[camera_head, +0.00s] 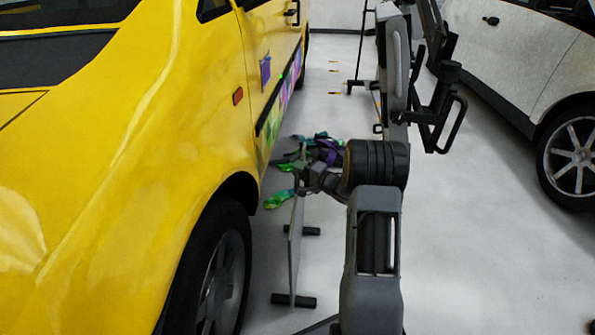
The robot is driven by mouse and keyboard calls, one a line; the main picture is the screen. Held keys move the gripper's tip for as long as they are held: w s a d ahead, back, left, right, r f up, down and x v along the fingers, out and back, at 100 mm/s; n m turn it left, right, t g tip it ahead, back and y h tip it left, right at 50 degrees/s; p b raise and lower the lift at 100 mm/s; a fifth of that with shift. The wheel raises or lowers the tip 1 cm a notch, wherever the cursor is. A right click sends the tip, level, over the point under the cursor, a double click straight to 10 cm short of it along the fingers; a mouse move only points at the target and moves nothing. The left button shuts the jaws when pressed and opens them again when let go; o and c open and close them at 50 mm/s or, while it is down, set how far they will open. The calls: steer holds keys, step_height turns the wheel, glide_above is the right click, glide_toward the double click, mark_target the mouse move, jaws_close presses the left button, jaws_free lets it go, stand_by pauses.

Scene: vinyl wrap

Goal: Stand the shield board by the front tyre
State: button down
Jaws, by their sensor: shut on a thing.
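The shield board (296,245) is a thin pale upright panel with dark feet, seen nearly edge-on just right of the yellow car's front tyre (220,270). Its feet (293,300) appear at floor level; I cannot tell whether they bear on the floor. My gripper (300,190) is at the board's top edge and is shut on it. The fingertips are small and partly hidden by the wrist. A gap of pale floor shows between the board and the tyre.
The yellow car (150,120) fills the left side. Crumpled coloured wrap (280,199) lies on the floor beyond the board. A white car (530,60) stands at the right. A dark stand (360,85) is farther back. Open floor (480,240) lies between my arm and the white car.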

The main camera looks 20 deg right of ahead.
steer(key=shift+r, duration=0.15)
steer(key=c, duration=1.4)
jaws_free()
steer(key=shift+f, duration=0.3)
steer(key=shift+c, duration=0.2)
steer(key=o, duration=0.4)
steer(key=shift+r, duration=0.1)
